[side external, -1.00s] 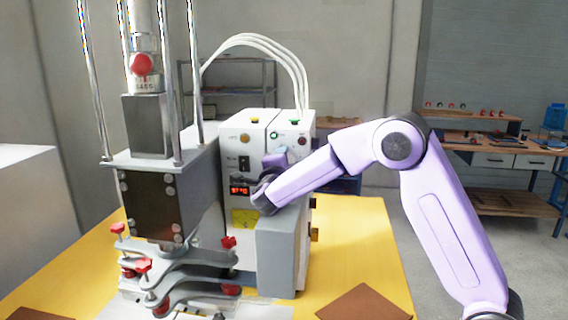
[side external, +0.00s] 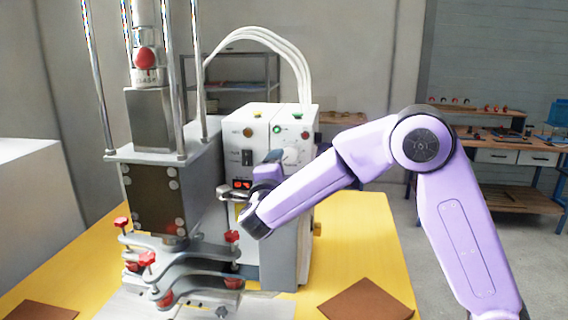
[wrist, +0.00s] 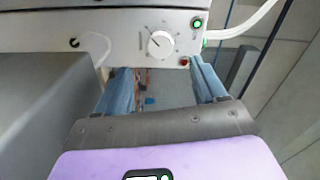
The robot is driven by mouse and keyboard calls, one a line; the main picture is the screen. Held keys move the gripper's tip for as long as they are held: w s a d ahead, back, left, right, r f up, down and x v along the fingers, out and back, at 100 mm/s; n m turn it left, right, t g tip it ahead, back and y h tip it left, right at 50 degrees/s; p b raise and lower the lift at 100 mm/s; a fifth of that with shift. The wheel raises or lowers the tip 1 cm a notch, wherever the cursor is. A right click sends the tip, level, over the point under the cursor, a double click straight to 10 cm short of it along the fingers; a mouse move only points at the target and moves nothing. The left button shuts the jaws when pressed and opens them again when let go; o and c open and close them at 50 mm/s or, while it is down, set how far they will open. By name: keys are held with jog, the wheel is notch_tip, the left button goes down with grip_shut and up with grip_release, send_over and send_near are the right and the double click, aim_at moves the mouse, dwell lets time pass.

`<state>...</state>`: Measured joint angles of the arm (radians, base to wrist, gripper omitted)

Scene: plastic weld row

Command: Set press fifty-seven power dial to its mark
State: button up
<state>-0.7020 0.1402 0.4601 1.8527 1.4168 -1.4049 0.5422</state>
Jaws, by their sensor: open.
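The white power dial (wrist: 160,43) sits on the pale front panel of the press's control box (side external: 262,125). In the wrist view it lies just beyond my fingertips, roughly centred between them. Its dark pointer line seems to slant to the upper left, with small scale marks at its left; the target mark is too small to make out. The dial also shows in the side view (side external: 291,156), right of my gripper. My gripper (wrist: 163,74) has its two blue fingers spread wide, with nothing between them. In the side view its fingers are partly hidden by my wrist.
A lit green lamp (wrist: 197,23) and a red button (wrist: 184,61) are close to the dial. A grey housing (wrist: 45,95) fills the wrist view's left side. In the side view, the press column (side external: 155,180) stands left of the control box. White hoses (side external: 262,37) arch above.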

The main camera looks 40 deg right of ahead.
jog(key=v, duration=0.8)
